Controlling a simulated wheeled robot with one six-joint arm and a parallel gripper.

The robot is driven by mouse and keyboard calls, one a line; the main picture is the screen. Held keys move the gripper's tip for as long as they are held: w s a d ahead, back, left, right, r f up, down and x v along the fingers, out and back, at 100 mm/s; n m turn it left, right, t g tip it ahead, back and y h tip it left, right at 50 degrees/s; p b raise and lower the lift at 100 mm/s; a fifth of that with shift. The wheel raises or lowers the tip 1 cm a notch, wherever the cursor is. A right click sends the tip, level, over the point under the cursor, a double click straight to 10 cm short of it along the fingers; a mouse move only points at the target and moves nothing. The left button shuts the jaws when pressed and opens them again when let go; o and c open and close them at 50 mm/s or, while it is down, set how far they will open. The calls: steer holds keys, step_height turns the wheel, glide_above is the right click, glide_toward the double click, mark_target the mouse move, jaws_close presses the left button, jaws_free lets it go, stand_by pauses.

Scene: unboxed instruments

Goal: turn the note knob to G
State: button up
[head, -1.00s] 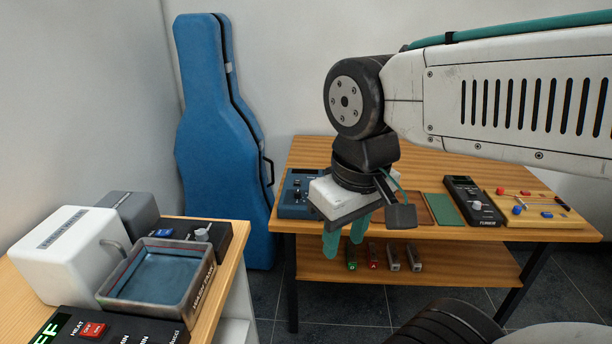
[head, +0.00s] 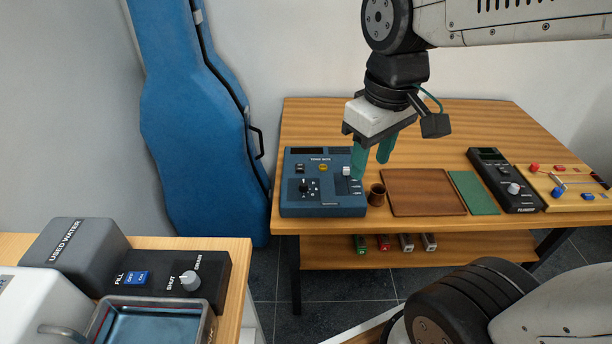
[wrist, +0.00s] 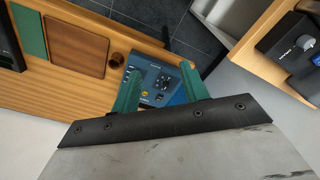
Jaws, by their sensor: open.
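The blue tone unit (head: 323,182) stands at the left front of the wooden table. Its black note knob (head: 304,187) sits on the left of its top face, with small marks around it too small to read. A white slider or switch (head: 346,171) is on its right side. My gripper (head: 371,162) is open and empty, with green fingers above and near the unit's right edge. In the wrist view the unit (wrist: 158,80) and its dark knob (wrist: 160,96) show between the open fingers (wrist: 157,85).
A small brown cup (head: 377,195) stands just right of the unit. Beyond it lie a brown board (head: 425,192), a green mat (head: 473,193), a black tuner (head: 505,182) and a wooden board with coloured parts (head: 566,187). A blue instrument case (head: 195,130) leans at the left.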

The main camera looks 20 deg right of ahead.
steer(key=w+a+f+n, duration=0.1)
steer(key=w+f+n, duration=0.4)
steer(key=w, duration=0.6)
steer(key=n+g, duration=0.1)
steer(key=n, duration=0.4)
glide_above(303, 183)
steer(key=f, duration=0.8)
steer(key=shift+s+f, duration=0.25)
steer(key=shift+f, duration=0.05)
steer(key=shift+w+f+n, duration=0.15)
steer(key=shift+f+n, duration=0.15)
step_height(303, 183, down, 8)
steer(key=shift+r, duration=0.25)
jaws_close()
